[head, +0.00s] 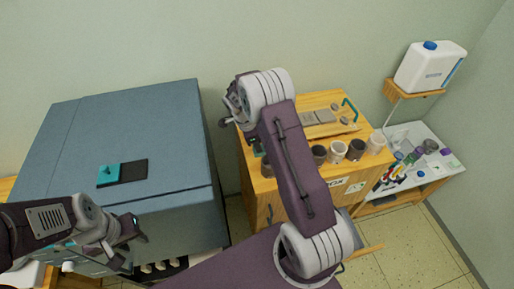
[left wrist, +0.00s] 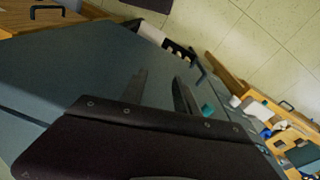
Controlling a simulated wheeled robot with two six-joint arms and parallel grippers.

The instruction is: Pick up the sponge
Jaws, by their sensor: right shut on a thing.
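My right arm reaches up across the middle of the head view, over the wooden cabinet. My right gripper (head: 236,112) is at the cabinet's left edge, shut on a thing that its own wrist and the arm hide. I cannot make out a sponge for certain in either view. My left gripper (head: 128,243) is low at the left of the head view, in front of the blue-grey box. In the left wrist view its two fingers (left wrist: 160,95) stand apart with nothing between them.
The blue-grey box (head: 70,135) carries a black pad (head: 133,170) with a teal piece (head: 108,175). The wooden cabinet (head: 345,108) holds grey slabs (head: 318,117) and several cups (head: 337,151). A white jug (head: 430,68) stands on a wall shelf. Markers and jars crowd the white table (head: 440,165).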

